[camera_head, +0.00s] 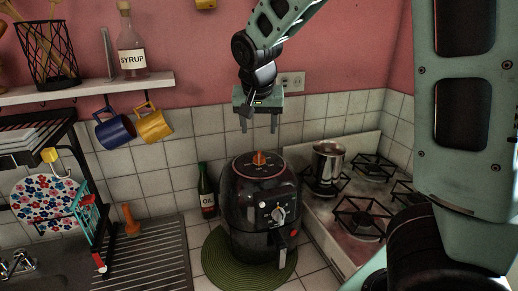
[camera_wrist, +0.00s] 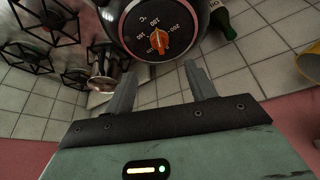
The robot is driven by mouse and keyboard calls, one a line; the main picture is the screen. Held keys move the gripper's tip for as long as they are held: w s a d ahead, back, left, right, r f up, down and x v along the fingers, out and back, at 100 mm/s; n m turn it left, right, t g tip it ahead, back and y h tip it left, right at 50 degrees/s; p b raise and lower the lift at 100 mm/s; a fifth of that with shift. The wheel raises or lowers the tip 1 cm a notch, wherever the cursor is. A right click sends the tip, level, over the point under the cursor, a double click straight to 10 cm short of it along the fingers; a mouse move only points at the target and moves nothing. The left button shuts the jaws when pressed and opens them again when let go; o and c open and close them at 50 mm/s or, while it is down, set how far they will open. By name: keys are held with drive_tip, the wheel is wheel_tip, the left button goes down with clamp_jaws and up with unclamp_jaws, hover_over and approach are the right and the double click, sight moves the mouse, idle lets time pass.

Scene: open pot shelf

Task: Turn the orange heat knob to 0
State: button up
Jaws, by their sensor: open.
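The orange heat knob (camera_head: 259,158) sits on top of a black air fryer (camera_head: 243,195) on the counter. In the wrist view the orange knob (camera_wrist: 159,40) is at the centre of a dark dial (camera_wrist: 143,32) printed with numbers and °C; its exact setting is hard to read. My gripper (camera_head: 259,130) is above the air fryer, pointing down, apart from the knob. In the wrist view my gripper (camera_wrist: 162,86) is open and empty, with the knob beyond its fingertips, roughly between them. A second, pale knob (camera_head: 279,214) is on the air fryer's front.
A metal pot (camera_head: 327,162) stands on the stove (camera_head: 338,235) to the right. A dark oil bottle (camera_head: 207,190) stands left of the air fryer. Blue (camera_head: 115,132) and yellow (camera_head: 153,124) mugs hang under a shelf (camera_head: 90,97). Space directly above the knob looks clear.

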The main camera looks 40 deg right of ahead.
sight(259, 154)
drive_tip(key=p+x, duration=0.2)
drive_tip(key=x, duration=0.9)
drive_tip(key=shift+f, duration=0.3)
drive_tip(key=c, duration=1)
